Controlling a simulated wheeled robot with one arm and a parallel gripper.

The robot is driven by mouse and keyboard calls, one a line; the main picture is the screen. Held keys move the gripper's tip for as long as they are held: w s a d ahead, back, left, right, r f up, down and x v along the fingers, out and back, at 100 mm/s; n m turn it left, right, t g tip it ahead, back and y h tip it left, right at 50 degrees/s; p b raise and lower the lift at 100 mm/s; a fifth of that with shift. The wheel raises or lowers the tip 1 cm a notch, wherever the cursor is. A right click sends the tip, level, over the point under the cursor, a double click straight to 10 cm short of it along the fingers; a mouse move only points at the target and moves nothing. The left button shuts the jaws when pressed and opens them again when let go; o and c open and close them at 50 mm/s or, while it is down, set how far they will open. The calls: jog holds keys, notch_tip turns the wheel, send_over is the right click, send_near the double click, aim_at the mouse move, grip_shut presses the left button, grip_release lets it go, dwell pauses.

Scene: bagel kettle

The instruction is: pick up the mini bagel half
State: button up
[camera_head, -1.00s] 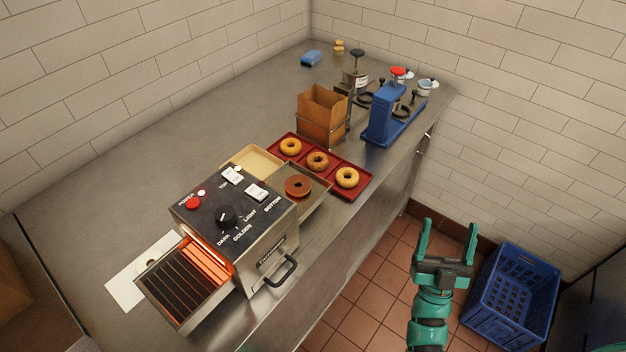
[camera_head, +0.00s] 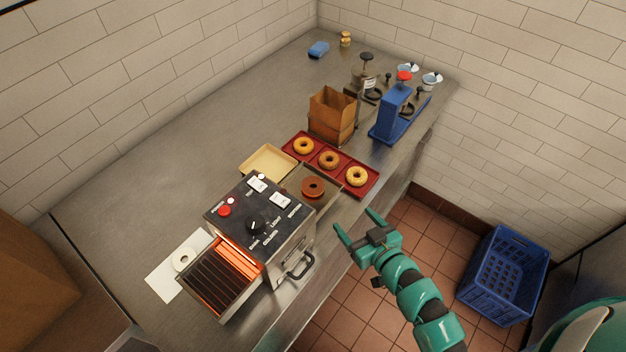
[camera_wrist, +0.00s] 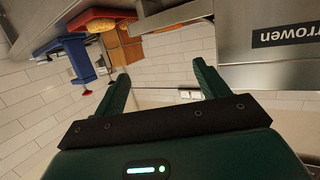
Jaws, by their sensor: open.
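A small pale bagel half (camera_head: 184,259) lies on a white sheet (camera_head: 163,284) on the counter, left of the conveyor toaster. A brown ring-shaped bagel piece (camera_head: 313,187) lies in the metal tray at the toaster's far end. I cannot tell its exact kind. My gripper (camera_head: 356,222) is open and empty, in front of the counter's edge and right of the toaster, well apart from both pieces. In the wrist view, the open fingers (camera_wrist: 161,72) have nothing between them, and neither piece can be made out.
The toaster (camera_head: 260,225) has a glowing slatted belt and a front handle. A red tray (camera_head: 374,187) holds three whole bagels. A beige tray (camera_head: 250,163), paper bag (camera_head: 330,112) and blue press (camera_head: 391,115) stand nearby. A blue crate (camera_head: 503,275) is on the floor. The counter's left side is clear.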

jog(key=b, duration=0.8)
send_near(311, 184)
jog(key=s+d, duration=0.2)
jog(key=shift+s+r+n+g+y, duration=0.3)
jog(key=shift+r+g, duration=0.1)
jog(key=w, duration=0.1)
jog(key=w+a, duration=0.1)
jog(key=p, duration=0.1)
jog(key=shift+w+a+f, duration=0.1)
jog(key=shift+w+a, duration=0.15)
jog(key=shift+w, duration=0.15)
jog(key=shift+p+x, duration=1.85)
jog(key=shift+x, duration=0.9)
jog(key=shift+w+a+f, duration=0.2)
jog(key=shift+w+a, duration=0.05)
jog(key=shift+w, duration=0.25)
jog(key=c, duration=0.7)
